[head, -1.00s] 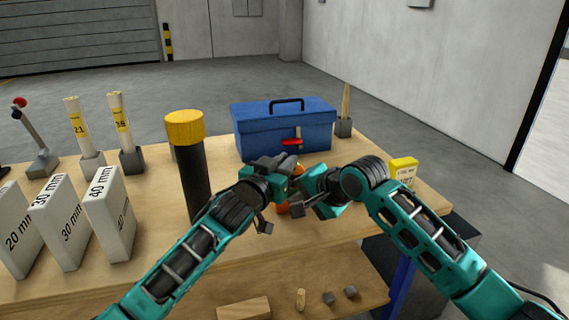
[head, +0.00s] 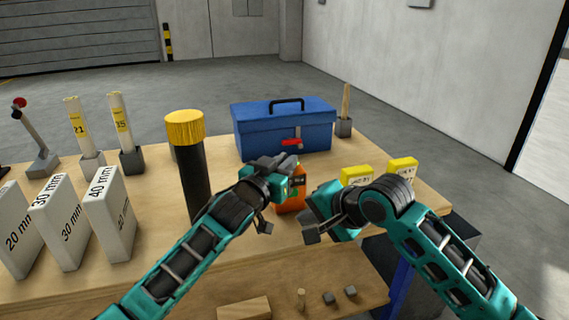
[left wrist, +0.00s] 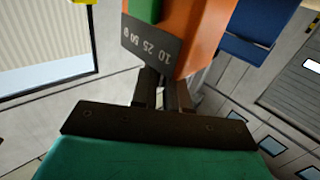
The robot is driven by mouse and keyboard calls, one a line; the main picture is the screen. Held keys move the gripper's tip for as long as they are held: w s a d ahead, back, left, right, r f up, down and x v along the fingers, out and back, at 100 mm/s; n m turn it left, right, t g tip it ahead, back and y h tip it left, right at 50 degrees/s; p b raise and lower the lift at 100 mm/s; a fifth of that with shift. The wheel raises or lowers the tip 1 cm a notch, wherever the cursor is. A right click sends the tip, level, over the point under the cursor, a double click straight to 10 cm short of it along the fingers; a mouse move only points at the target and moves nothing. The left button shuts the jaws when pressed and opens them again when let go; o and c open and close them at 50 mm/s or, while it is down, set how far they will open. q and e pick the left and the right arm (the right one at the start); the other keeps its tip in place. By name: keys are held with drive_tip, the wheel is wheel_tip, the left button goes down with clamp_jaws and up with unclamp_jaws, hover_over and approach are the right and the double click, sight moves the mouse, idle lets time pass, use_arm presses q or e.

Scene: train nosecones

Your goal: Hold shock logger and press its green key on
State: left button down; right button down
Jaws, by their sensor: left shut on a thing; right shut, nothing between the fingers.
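The shock logger is an orange block (head: 290,204) with a dark panel, above the table in the middle of the head view. My left gripper (head: 277,178) is shut on it at its left side. In the left wrist view, the fingers (left wrist: 164,90) meet at the logger's orange body (left wrist: 196,38), below a dark label with numbers. Part of the green key (left wrist: 144,9) shows at the top edge there; whether it is pressed cannot be told. My right gripper (head: 308,207) is shut and empty, just right of the logger with a gap between; its fingertips are mostly hidden.
A blue toolbox (head: 285,132) stands behind the grippers. Two yellow-topped boxes (head: 356,174) (head: 403,166) stand behind my right arm. A black cylinder with a yellow cap (head: 185,125) stands close to my left arm. White gauge blocks (head: 109,215) stand at the left.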

drive_tip(key=shift+s+d, duration=0.15)
drive_tip(key=shift+s, duration=0.3)
use_arm(q)
drive_tip(key=c, duration=1.1)
unclamp_jaws()
drive_tip(key=shift+o, duration=0.2)
